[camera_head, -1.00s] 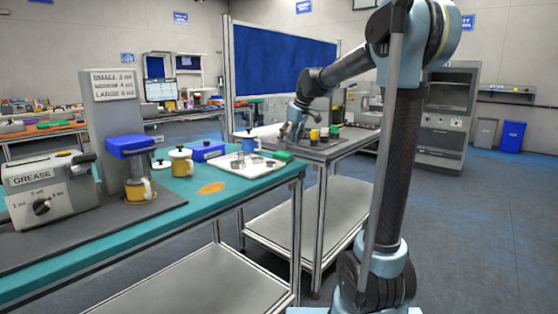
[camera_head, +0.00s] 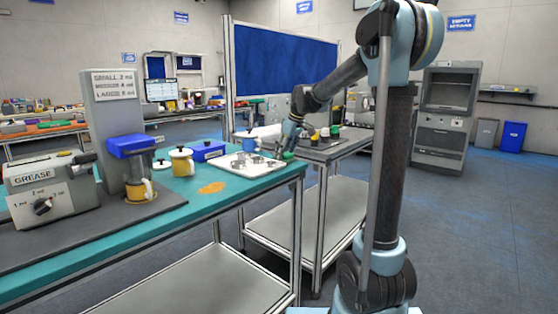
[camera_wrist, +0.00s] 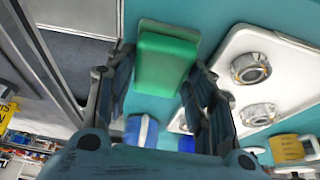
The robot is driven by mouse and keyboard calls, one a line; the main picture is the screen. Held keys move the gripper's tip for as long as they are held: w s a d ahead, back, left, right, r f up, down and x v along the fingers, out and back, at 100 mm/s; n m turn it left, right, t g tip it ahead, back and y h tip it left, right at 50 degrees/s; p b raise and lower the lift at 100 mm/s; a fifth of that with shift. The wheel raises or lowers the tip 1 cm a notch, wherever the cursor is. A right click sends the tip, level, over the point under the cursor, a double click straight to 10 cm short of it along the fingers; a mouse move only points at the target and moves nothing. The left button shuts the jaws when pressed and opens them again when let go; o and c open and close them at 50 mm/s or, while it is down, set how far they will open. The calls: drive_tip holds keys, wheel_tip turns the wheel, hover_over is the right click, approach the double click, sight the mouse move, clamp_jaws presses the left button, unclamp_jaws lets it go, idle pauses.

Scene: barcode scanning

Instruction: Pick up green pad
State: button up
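The green pad (camera_wrist: 166,62) lies on the teal table top, near the table's edge, in the wrist view. It also shows small in the head view (camera_head: 288,156), partly hidden by my gripper (camera_head: 282,149). In the wrist view my gripper (camera_wrist: 160,78) is open, its fingers spread to either side of the pad's near part. The left finger stands apart from the pad; the right finger overlaps its edge in the picture, and I cannot tell whether it touches.
A white tray (camera_head: 240,173) with metal rings lies beside the pad. A blue mug (camera_head: 249,141), a yellow mug (camera_head: 182,162) and a blue box (camera_head: 207,151) stand on the teal table (camera_head: 262,184). A grease machine (camera_head: 48,190) is at the left.

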drive_tip(key=c, duration=0.3)
drive_tip(key=shift+r, duration=0.1)
wheel_tip(320, 180, up, 10)
idle(0.5)
